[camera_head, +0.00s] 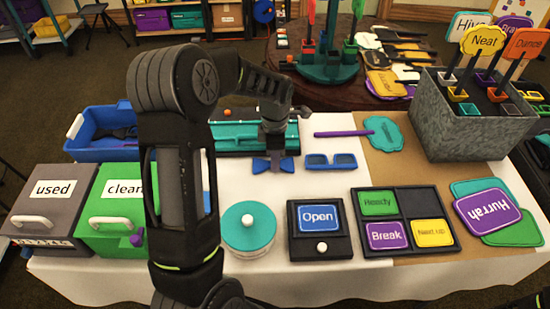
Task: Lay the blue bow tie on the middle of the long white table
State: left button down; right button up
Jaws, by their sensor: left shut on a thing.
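The blue bow tie (260,166) is at the back middle of the long white table (320,186). My left gripper (274,158) points down and is shut on the bow tie's middle, with a wing showing on each side. I cannot tell whether the bow tie touches the table or is just above it. My left arm crosses the view from the bottom and hides part of the table. My right gripper is not in view.
A teal-lidded round tub (249,226), an "Open" sign box (318,222) and a sign tray (405,220) stand in front. White cloth shows bare between them.

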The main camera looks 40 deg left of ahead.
pick_arm(q)
jog(key=shift+f, duration=0.2)
jog(key=c, duration=1.2)
grip_release()
jog(key=shift+c, duration=0.2)
jog(key=shift+r, duration=0.15)
notch_tip(320, 180, up, 12)
